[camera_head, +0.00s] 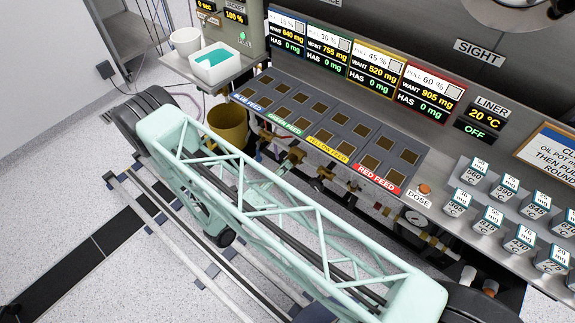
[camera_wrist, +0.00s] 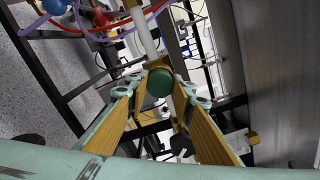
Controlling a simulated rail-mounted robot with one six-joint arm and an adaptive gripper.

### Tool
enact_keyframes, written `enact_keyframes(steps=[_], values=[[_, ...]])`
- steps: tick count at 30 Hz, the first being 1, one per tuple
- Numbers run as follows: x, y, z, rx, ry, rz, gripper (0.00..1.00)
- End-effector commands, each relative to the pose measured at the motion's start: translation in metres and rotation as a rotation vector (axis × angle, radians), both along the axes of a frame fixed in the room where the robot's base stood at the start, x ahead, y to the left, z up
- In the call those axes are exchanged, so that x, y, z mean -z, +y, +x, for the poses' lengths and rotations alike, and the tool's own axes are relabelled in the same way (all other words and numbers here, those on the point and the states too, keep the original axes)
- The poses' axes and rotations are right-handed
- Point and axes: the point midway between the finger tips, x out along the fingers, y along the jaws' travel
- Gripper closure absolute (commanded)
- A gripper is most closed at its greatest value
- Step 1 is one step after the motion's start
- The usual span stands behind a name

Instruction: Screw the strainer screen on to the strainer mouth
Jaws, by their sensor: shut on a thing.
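In the wrist view my gripper (camera_wrist: 160,93) has its two yellow-lined fingers closed in on a dark green round piece (camera_wrist: 160,83) with a brass-coloured part behind it. This may be the strainer screen or its cap, but I cannot tell for sure. A pale pipe (camera_wrist: 145,35) runs up just beyond it. Whether the green piece touches any mouth is hidden behind it. I cannot make out the strainer mouth.
Brass fittings (camera_head: 292,157) and pipes sit under the feed panel (camera_head: 330,125). A brass bucket (camera_head: 228,125) stands near the bench's left end. A white tub (camera_head: 214,65) is on a shelf. Red and purple hoses (camera_wrist: 95,35) and dark frame bars crowd the wrist view.

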Motion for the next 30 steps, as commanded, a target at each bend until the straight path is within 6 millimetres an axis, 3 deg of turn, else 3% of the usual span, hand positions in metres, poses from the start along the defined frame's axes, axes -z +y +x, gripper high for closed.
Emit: enact_keyframes(steps=[4,5,10,30], values=[[-0.0001,0.0000,0.0000,0.000,-0.055,0.061,0.97],[-0.0003,0.0001,0.0001,0.000,-0.061,0.067,0.77],[-0.0001,0.0000,0.0000,0.000,-0.058,0.064,0.62],[0.0001,0.0085,-0.0088,-0.001,-0.056,0.062,0.62]])
